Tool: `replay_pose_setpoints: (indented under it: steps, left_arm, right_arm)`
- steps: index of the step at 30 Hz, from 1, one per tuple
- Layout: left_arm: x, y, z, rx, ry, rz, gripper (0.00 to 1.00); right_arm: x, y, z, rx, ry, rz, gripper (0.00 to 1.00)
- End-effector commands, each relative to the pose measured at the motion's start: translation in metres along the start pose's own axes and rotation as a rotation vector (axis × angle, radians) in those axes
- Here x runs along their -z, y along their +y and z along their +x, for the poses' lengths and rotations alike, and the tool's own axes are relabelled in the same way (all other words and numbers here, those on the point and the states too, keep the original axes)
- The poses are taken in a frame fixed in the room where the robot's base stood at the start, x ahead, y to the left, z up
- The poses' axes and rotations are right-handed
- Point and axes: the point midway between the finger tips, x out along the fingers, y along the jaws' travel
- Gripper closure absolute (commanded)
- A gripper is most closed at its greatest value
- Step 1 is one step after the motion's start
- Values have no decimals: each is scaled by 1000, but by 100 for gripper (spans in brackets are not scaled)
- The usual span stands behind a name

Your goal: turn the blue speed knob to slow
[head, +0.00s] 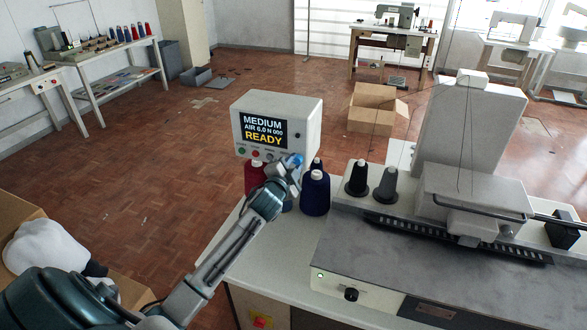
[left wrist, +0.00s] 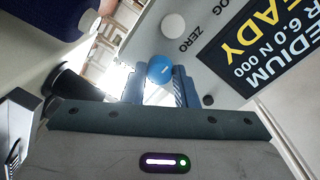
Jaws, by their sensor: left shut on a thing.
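The blue speed knob (head: 296,160) is on the lower front of the white control box (head: 277,106). The box's screen (head: 264,132) reads MEDIUM, AIR 6.0 N 000, READY. My left gripper (head: 291,168) is at the knob. In the left wrist view the blue knob (left wrist: 160,69) sits between the tips of the two fingers (left wrist: 160,84), and the gripper is shut on it. The knob's pointer mark is not visible. My right gripper is not in view.
Blue thread cones (head: 315,192) and a red one (head: 255,178) stand close below the box. Dark cones (head: 357,178) stand on the buttonhole machine (head: 400,262) at right. A white button (left wrist: 173,26) is beside the knob in the left wrist view.

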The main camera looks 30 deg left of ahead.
Motion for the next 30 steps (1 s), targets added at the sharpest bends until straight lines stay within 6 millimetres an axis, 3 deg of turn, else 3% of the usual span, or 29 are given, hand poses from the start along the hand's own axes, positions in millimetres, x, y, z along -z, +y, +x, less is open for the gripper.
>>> replay_pose_setpoints:
  steps: [15,30]
  left_arm:
    - [-3,4,0,-3,21,-421,97]
    - [-2,3,0,-5,27,-567,97]
  right_arm:
    - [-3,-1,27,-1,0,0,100]
    - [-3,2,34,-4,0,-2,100]
